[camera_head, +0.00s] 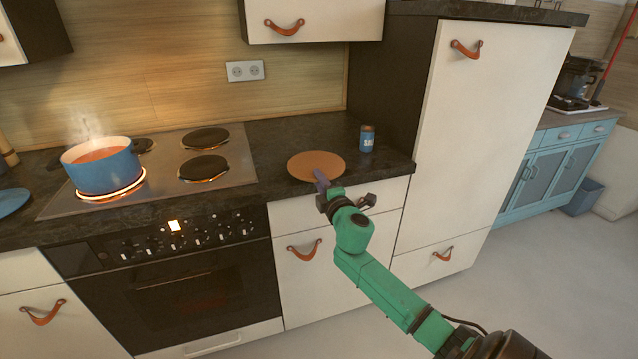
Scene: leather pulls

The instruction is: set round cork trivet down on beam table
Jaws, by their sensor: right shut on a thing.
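The round cork trivet (316,165) is a flat orange-brown disc at the right end of the dark counter, beside the stove. My right gripper (321,179) reaches in from the lower right and is shut on the trivet's near edge. The trivet looks level; I cannot tell whether it rests on the counter or is just above it. The gripper hides a small part of the near rim. My left gripper is out of view. I see nothing that I can name as the beam table.
A blue can (366,139) stands just right of the trivet. A steaming blue pot (103,172) sits on a glowing burner at the left of the stove (165,168). A tall white cabinet (480,130) rises right of the counter. Open floor (540,270) lies at the right.

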